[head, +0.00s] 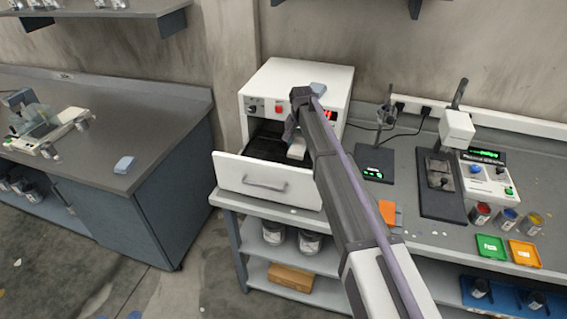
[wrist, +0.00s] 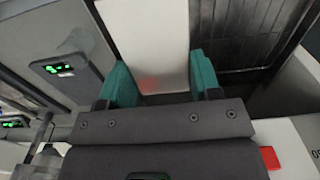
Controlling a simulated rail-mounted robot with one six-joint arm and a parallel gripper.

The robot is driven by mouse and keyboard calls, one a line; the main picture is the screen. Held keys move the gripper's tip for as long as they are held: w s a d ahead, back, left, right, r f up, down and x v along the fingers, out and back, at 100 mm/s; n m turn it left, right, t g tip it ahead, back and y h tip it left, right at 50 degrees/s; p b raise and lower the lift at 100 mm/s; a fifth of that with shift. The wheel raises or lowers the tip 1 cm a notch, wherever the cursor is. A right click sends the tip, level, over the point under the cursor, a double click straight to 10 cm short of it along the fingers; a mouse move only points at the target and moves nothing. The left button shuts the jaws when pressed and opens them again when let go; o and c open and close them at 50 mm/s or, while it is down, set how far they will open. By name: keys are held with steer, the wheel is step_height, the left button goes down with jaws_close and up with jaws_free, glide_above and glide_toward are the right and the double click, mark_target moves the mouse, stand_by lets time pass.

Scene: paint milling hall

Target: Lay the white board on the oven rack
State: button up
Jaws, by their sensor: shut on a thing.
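The white board (wrist: 148,30) is held between the two teal fingers of my gripper (wrist: 158,72) in the wrist view, with a faint reddish mark near the gripper end. In the head view a small part of the board (head: 297,150) shows beside my arm. The oven (head: 300,85) is a white box with its drawer (head: 262,180) pulled out. The dark oven rack (head: 264,146) shows inside the drawer, and its slatted surface is right of the board in the wrist view (wrist: 235,45). I cannot tell whether the board touches the rack. My arm hides part of the drawer.
Right of the oven the bench holds a small black scale (head: 373,165), a stand instrument (head: 443,180), paint jars (head: 507,220) and coloured trays (head: 490,247). A separate bench (head: 150,110) stands at left.

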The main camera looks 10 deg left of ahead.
mark_target(300, 143)
step_height(300, 143, down, 10)
steer(key=b, duration=0.8)
steer(key=shift+r, duration=0.4)
steer(key=shift+c, duration=0.4)
steer(key=shift+f, duration=0.25)
steer(key=o, duration=1)
steer(key=shift+r, duration=0.1)
step_height(300, 143, up, 13)
steer(key=p, duration=1.2)
steer(key=shift+p, duration=0.3)
steer(key=shift+f, duration=0.25)
steer(key=shift+f, duration=0.1)
